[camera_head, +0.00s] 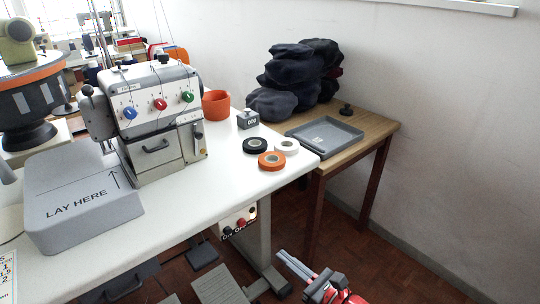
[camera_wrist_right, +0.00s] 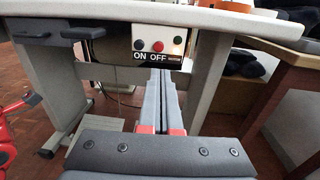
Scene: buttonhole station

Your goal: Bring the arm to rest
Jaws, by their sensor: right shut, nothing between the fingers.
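My right gripper (camera_head: 296,268) shows low in the head view, in front of the white sewing table (camera_head: 190,185) and below its top. It is shut with nothing in it. In the right wrist view the gripper (camera_wrist_right: 160,85) points forward at the space under the table, its two grey fingers together. It is apart from the table and from the ON/OFF switch box (camera_wrist_right: 158,42) under the table edge.
A wooden side table (camera_head: 385,130) with a grey tray (camera_head: 325,137) and dark caps (camera_head: 298,70) stands at the right. The machine (camera_head: 155,115), grey LAY HERE block (camera_head: 80,200) and tape rolls (camera_head: 272,160) are on the sewing table. Floor at the right is clear.

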